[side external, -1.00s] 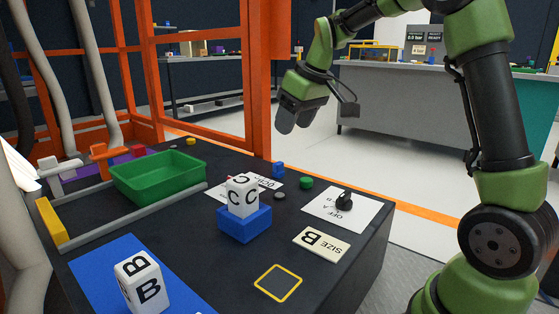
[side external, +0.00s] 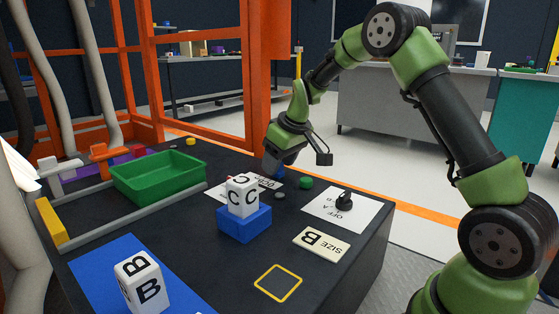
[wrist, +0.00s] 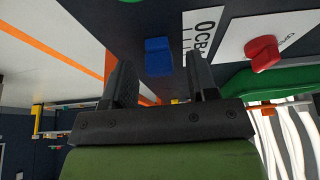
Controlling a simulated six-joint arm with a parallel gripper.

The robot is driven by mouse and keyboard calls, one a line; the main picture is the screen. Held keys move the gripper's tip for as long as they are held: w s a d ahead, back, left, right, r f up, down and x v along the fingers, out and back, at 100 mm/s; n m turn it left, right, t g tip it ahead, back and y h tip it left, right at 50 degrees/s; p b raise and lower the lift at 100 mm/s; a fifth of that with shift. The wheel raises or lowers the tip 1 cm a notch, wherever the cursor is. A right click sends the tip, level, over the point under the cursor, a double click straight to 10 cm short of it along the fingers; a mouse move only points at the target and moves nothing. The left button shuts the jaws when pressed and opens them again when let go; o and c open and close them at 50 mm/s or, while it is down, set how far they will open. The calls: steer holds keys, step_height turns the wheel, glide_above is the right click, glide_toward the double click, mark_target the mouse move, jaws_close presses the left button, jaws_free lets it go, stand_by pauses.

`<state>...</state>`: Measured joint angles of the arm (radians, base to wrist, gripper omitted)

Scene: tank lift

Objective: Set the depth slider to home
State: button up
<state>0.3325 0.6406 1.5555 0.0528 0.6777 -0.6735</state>
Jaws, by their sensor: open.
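The depth slider's blue block (wrist: 158,57) shows in the wrist view between the lines of my two fingers, beyond their tips. A white scale card (wrist: 199,32) lies right beside it, with letters that read like O, C, B, A, partly hidden by a finger. In the side view the card (side external: 268,182) lies near the bench's far edge, and my gripper covers most of the slider. My gripper (side external: 276,171) points down over that spot; its open fingers (wrist: 162,78) hold nothing. Whether they touch the block I cannot tell.
A red knob (wrist: 263,52) sits on another white card. A green tray (side external: 160,180), a white C cube (side external: 242,196) on a blue block (side external: 245,224), a green button (side external: 306,182) and a black dial (side external: 344,201) stand around.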

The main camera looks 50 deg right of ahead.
jaws_close()
steer(key=shift+s, duration=0.95)
jaws_free()
steer(key=v, duration=1)
